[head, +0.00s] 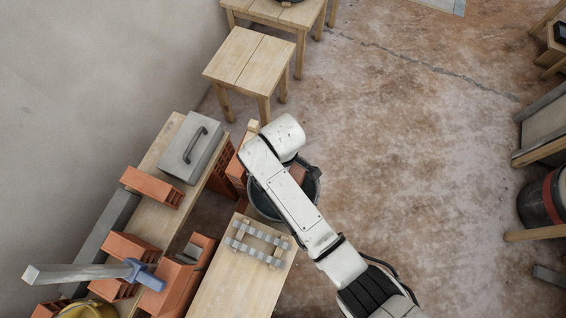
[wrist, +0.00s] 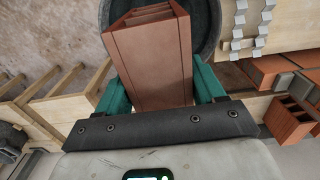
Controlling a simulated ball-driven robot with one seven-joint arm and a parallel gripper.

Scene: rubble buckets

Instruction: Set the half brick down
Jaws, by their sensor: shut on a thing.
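The half brick (wrist: 150,62) is reddish brown, with ridged holes in its far end. My gripper (wrist: 161,88) is shut on it, with one teal finger on each side. In the wrist view the brick lies in front of the round dark bucket (wrist: 208,28), and its far end overlaps the bucket's opening. In the head view the bucket (head: 262,208) stands beside the low wooden table, partly hidden under my arm. My gripper and most of the brick are hidden by the arm there. I cannot tell how deep the brick reaches into the bucket.
A low wooden table (head: 225,290) with a grey metal frame (head: 258,243) stands left of the bucket. A bench with a grey toolbox (head: 189,147) and several bricks (head: 152,187) lies farther left. A wooden stool (head: 247,58) stands behind.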

